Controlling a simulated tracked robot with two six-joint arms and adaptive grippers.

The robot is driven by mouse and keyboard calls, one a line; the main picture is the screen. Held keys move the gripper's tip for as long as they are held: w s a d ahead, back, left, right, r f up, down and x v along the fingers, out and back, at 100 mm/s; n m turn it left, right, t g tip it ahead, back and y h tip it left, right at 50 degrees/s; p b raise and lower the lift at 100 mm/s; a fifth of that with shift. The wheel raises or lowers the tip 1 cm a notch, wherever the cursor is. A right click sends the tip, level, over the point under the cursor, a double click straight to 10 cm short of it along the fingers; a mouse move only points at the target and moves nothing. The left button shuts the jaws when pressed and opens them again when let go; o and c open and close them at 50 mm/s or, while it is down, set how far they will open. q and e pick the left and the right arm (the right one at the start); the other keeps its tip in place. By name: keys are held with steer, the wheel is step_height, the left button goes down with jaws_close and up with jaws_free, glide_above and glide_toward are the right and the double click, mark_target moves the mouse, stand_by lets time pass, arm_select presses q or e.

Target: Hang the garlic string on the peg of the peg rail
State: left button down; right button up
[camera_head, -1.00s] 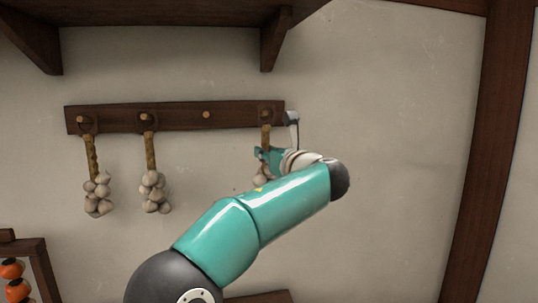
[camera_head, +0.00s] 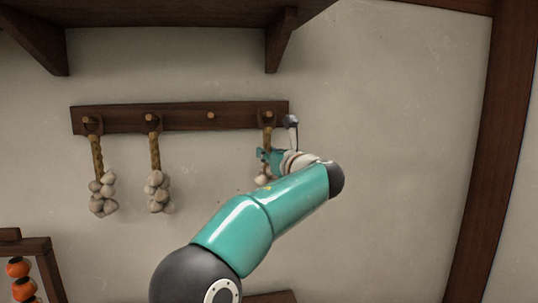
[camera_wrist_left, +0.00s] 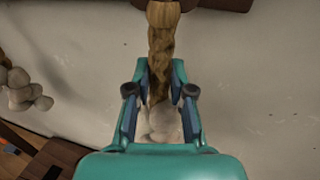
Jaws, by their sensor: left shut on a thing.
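The dark wooden peg rail (camera_head: 180,117) is fixed to the wall, with light pegs along it. My left gripper (camera_head: 268,160) is below the rail's right end, partly hidden by my arm. It is shut on a garlic string (camera_head: 267,136), around the lower braid just above the bulbs. The braid (camera_wrist_left: 163,55) and pale bulbs (camera_wrist_left: 162,122) show between the fingers (camera_wrist_left: 160,92) in the left wrist view. The string's top is at the rightmost peg (camera_head: 268,115); I cannot tell whether its loop is around that peg. My right gripper is not in view.
Two other garlic strings (camera_head: 103,192) (camera_head: 157,190) hang on the rail's left pegs. The peg (camera_head: 211,115) between them and mine is bare. A shelf (camera_head: 170,12) with brackets (camera_head: 281,40) is above. The wall to the right is clear up to a dark post (camera_head: 482,150).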

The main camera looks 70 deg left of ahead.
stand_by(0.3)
arm_select(q)
steer(key=c, duration=0.9)
jaws_free()
steer(key=shift+c, duration=0.2)
